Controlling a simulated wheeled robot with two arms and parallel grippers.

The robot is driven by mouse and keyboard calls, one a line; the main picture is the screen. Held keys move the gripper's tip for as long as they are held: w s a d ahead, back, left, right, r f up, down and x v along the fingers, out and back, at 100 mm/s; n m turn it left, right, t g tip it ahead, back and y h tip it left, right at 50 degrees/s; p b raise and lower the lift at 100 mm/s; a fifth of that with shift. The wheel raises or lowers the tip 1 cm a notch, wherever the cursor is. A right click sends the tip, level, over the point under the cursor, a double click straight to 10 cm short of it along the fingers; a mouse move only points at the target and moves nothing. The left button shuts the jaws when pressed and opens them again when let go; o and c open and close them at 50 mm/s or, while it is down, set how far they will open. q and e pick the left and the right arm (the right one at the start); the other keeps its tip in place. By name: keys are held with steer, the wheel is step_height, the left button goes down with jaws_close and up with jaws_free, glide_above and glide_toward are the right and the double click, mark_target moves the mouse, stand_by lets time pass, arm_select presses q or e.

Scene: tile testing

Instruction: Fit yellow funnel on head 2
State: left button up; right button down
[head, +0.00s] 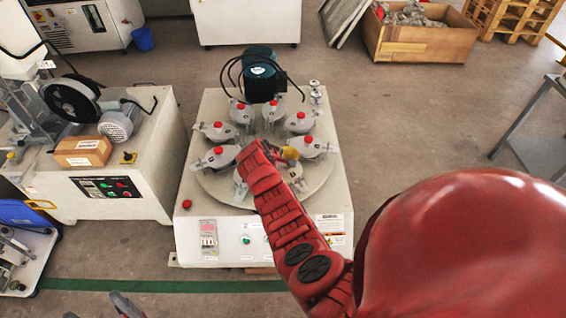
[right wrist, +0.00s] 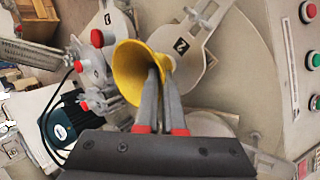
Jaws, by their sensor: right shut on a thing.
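The yellow funnel (right wrist: 127,72) is held between the two grey fingers of my right gripper (right wrist: 158,75), its wide mouth turned to the left in the right wrist view. Its narrow end lies close to the grey head labelled 2 (right wrist: 195,47); I cannot tell whether they touch. In the head view the funnel (head: 289,154) shows just beyond my right gripper (head: 275,152), over the right part of the round table (head: 318,176). The label 2 is not readable there. Grey finger-like parts of my left gripper (head: 126,305) show at the bottom edge, mostly cut off.
Several grey heads with red knobs, such as one (head: 218,156), ring the round table. A dark green motor (head: 262,74) with black cables stands behind. A control panel (head: 245,240) is on the front. Another machine (head: 100,185) with a cardboard box (head: 83,151) stands left.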

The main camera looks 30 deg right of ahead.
steer(key=c, duration=1)
jaws_free()
steer(key=shift+o, duration=0.2)
steer(key=shift+a+r, duration=0.3)
steer(key=shift+r, duration=0.2)
steer(key=p+v, duration=0.2)
steer(key=v, duration=1.4)
steer(key=shift+s+p, duration=0.2)
steer(key=shift+p, duration=0.15)
